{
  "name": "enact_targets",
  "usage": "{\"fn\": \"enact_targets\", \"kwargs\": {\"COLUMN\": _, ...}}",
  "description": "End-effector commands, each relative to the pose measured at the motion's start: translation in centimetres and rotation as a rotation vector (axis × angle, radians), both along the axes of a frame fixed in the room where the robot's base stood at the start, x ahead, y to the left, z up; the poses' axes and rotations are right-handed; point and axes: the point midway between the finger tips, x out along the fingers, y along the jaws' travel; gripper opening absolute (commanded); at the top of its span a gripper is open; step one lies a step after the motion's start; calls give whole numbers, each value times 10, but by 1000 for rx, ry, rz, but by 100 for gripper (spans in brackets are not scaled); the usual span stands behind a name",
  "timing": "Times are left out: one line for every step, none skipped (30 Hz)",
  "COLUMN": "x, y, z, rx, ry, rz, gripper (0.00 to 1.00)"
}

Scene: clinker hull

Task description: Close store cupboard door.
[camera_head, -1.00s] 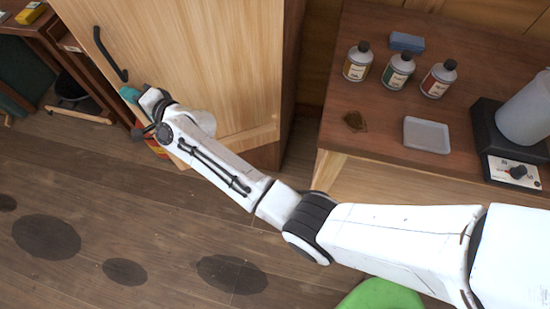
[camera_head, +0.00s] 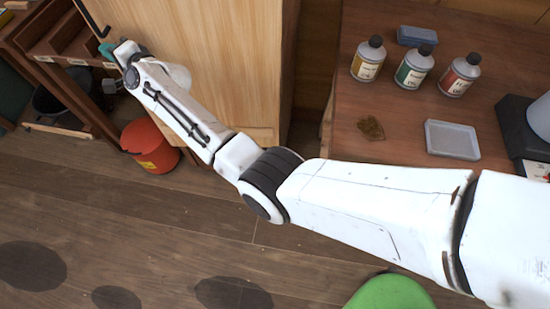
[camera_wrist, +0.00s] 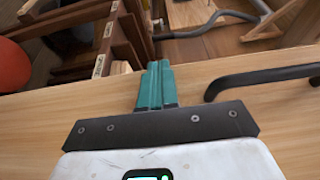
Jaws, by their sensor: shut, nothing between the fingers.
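The store cupboard door (camera_head: 210,60) is a tall light-wood panel at upper left in the head view. Its black bar handle (camera_head: 90,17) is near its left edge, partly cut off by the frame. In the wrist view the door face (camera_wrist: 60,120) fills the lower part, with the handle (camera_wrist: 260,78) to the right of the fingers. My gripper (camera_head: 104,48) is at the door's left edge, below the handle. Its teal fingers (camera_wrist: 155,85) are shut and empty, over the door face near its edge. I cannot tell whether they touch it, nor how wide the door stands.
A dark wooden shelf unit (camera_head: 62,45) is at left. A bench (camera_head: 400,110) at right holds bottles (camera_head: 411,68), a blue block (camera_head: 417,36) and a grey tray (camera_head: 451,140). A green object (camera_head: 390,293) is at bottom.

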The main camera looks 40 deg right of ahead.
Motion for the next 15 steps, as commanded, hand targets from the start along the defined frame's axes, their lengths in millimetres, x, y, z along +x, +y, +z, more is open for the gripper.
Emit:
{"fn": "enact_targets", "kwargs": {"x": 6, "y": -4, "z": -5, "rx": 2, "ry": -1, "rz": -18, "gripper": 0}}
{"fn": "enact_targets", "kwargs": {"x": 10, "y": -7, "z": -5, "rx": 2, "ry": -1, "rz": -30, "gripper": 0}}
{"fn": "enact_targets", "kwargs": {"x": 14, "y": -13, "z": -5, "rx": 1, "ry": -1, "rz": -41, "gripper": 0}}
{"fn": "enact_targets", "kwargs": {"x": 17, "y": -18, "z": -5, "rx": 0, "ry": -1, "rz": -40, "gripper": 0}}
{"fn": "enact_targets", "kwargs": {"x": 20, "y": -21, "z": -4, "rx": 2, "ry": -2, "rz": -40, "gripper": 0}}
{"fn": "enact_targets", "kwargs": {"x": 24, "y": -25, "z": -5, "rx": 1, "ry": -2, "rz": -40, "gripper": 0}}
{"fn": "enact_targets", "kwargs": {"x": 26, "y": -27, "z": -5, "rx": 0, "ry": -1, "rz": -40, "gripper": 0}}
{"fn": "enact_targets", "kwargs": {"x": 29, "y": -30, "z": -4, "rx": 1, "ry": -2, "rz": -39, "gripper": 0}}
{"fn": "enact_targets", "kwargs": {"x": 32, "y": -33, "z": -4, "rx": 0, "ry": -1, "rz": -38, "gripper": 0}}
{"fn": "enact_targets", "kwargs": {"x": 34, "y": -35, "z": -4, "rx": 0, "ry": 0, "rz": -38, "gripper": 0}}
{"fn": "enact_targets", "kwargs": {"x": 36, "y": -37, "z": -3, "rx": 0, "ry": -1, "rz": -37, "gripper": 0}}
{"fn": "enact_targets", "kwargs": {"x": 39, "y": -40, "z": -3, "rx": 0, "ry": -1, "rz": -38, "gripper": 0}}
{"fn": "enact_targets", "kwargs": {"x": 40, "y": -42, "z": -3, "rx": -1, "ry": -1, "rz": -38, "gripper": 0}}
{"fn": "enact_targets", "kwargs": {"x": 42, "y": -44, "z": -3, "rx": -1, "ry": -1, "rz": -38, "gripper": 0}}
{"fn": "enact_targets", "kwargs": {"x": 43, "y": -45, "z": -2, "rx": -1, "ry": -1, "rz": -37, "gripper": 0}}
